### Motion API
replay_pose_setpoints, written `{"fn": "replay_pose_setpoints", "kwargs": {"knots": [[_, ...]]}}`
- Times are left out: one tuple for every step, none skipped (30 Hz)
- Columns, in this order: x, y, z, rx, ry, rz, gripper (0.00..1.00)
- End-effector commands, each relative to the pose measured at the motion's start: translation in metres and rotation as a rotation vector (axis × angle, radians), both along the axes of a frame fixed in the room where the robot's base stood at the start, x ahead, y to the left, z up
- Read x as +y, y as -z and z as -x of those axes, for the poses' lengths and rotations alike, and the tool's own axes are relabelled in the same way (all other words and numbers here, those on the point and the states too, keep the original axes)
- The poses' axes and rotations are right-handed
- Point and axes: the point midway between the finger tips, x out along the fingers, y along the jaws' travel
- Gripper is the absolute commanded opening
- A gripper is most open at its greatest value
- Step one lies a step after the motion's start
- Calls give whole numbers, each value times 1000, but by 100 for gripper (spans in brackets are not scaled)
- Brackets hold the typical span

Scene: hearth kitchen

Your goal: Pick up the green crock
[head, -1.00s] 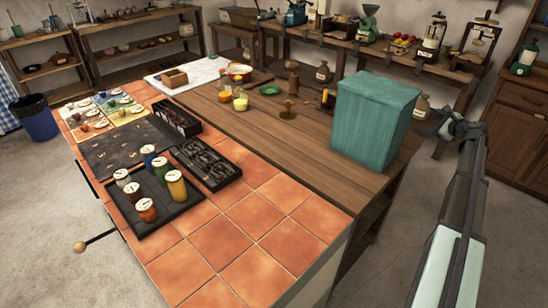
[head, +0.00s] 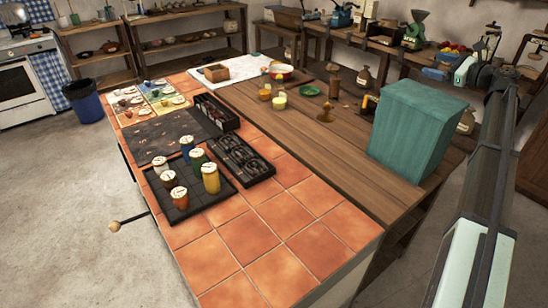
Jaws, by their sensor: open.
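The green crock (head: 197,158) is a small jar with a pale lid. It stands upright on a black square tray (head: 222,190), on the tiled left part of the worktable. It is in the tray's back row, between a blue crock (head: 187,145) and a yellow one (head: 210,178), which partly hides it. White, red and orange crocks stand nearby on the same tray. My arm reaches up along the right edge of the head view, far from the tray. I cannot make out my gripper's jaws in this view.
A large teal block (head: 412,128) stands on the wooden part of the worktable, between the tray and my arm. A black divided rack (head: 242,160) lies just right of the tray. The front tiles (head: 270,236) are clear.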

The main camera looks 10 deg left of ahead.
Motion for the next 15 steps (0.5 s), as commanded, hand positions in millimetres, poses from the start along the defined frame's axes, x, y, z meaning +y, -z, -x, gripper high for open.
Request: {"fn": "replay_pose_setpoints", "kwargs": {"knots": [[27, 4, -7, -12, -49, 44, 87], [43, 7, -10, -24, -80, 74, 87], [64, 12, -13, -38, -124, 117, 87], [81, 15, -15, -52, -158, 147, 87], [97, 18, -17, -65, -192, 180, 87], [119, 22, -19, -84, -238, 220, 87], [136, 26, -20, -98, -275, 250, 87], [152, 29, -21, -114, -311, 279, 87], [174, 34, -21, -134, -358, 318, 87], [190, 37, -21, -151, -396, 345, 87], [206, 40, -20, -168, -432, 372, 87], [227, 44, -19, -192, -483, 407, 87], [243, 48, -18, -211, -519, 433, 87], [258, 51, -17, -230, -556, 460, 87], [279, 56, -15, -258, -604, 496, 87]]}}
